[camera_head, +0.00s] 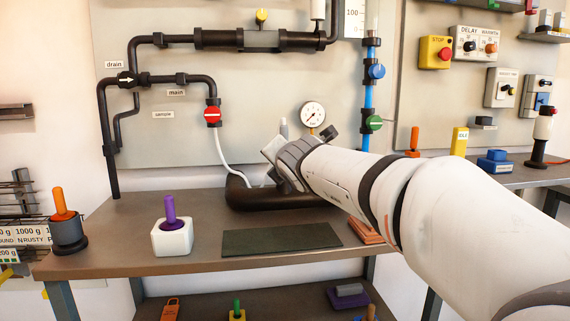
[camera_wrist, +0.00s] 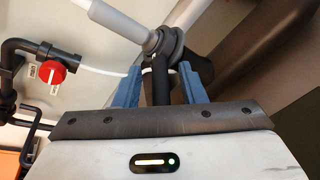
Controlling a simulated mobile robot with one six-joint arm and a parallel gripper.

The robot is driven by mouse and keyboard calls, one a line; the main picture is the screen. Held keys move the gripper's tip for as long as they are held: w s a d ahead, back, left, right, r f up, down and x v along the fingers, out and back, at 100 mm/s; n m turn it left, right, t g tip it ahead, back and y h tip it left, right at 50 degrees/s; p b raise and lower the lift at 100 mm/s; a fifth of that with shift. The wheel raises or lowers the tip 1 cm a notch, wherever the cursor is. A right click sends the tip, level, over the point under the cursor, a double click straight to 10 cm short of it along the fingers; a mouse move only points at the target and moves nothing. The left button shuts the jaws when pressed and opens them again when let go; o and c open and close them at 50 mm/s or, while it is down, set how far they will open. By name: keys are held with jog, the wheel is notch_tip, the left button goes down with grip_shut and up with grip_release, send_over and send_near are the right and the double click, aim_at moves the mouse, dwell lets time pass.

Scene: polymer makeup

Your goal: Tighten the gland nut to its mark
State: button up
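I cannot make out a mark on the fitting. In the head view my wrist (camera_head: 290,163) hides the fingers and most of the fitting, above a thick black pipe (camera_head: 275,197) on the bench.
A pressure gauge (camera_head: 312,114) stands just behind my wrist. A red valve (camera_head: 212,114) with a white hose (camera_head: 224,160) is to the left. A white block with a purple handle (camera_head: 170,212), a dark green mat (camera_head: 282,239) and terracotta slabs (camera_head: 368,232) lie on the bench (camera_head: 120,235).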

jog(key=p+v, duration=0.2)
jog(key=v, duration=0.5)
jog(key=shift+s, duration=0.35)
notch_tip(320, 180, down, 5)
jog(key=s+d+n+g+h+p, duration=0.1)
jog(key=d+n+h+p, duration=0.1)
jog(key=n+h+p, duration=0.3)
jog(key=a+r+n+t+p, duration=0.1)
jog(key=a+r+t+p, duration=0.25)
jog(key=p, duration=0.25)
jog(key=shift+t, duration=0.25)
jog(key=w, duration=0.8)
jog(key=shift+w+d+f, duration=0.15)
jog(key=shift+w+f, duration=0.1)
jog(key=shift+w, duration=0.05)
